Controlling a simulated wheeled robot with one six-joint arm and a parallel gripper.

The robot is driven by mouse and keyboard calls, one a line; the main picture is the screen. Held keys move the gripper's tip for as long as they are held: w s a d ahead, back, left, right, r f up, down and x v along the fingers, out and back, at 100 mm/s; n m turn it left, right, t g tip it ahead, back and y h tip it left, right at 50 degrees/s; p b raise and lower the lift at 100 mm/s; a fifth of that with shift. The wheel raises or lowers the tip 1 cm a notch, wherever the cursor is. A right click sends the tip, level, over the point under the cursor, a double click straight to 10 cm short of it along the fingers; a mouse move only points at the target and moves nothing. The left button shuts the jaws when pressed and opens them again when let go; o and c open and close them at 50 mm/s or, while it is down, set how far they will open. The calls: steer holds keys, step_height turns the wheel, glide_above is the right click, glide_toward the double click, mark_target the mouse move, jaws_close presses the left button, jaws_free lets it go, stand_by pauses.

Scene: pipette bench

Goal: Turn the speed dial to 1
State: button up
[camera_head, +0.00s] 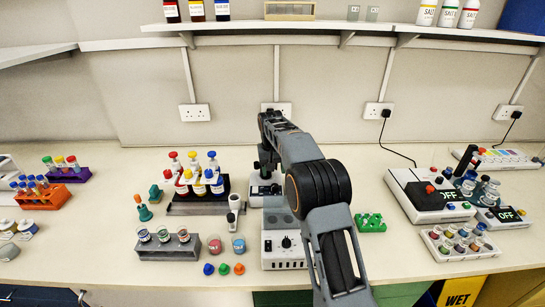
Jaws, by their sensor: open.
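A white box-shaped device (270,258) stands near the front edge of the bench, left of my forearm. A small black dial (286,242) sits on its face. The dial's marks are too small to read, so its setting cannot be told. My arm reaches from the bottom right over the bench and bends downward behind the device. My gripper (264,168) is at the arm's far end, small and dark against other dark parts. It is apart from the dial and holds nothing that I can see. My forearm hides part of the bench to the device's right.
Capped bottles in a dark rack (205,209), a tube rack (167,249) and two small beakers stand to the left. Coloured stoppers (224,269) lie in front. A green rack (370,223) and devices reading OFF (430,194) stand right. A shelf (300,27) runs above.

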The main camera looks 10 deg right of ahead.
step_height(320, 180, up, 7)
steer(key=shift+a+f, duration=0.2)
stand_by(0.4)
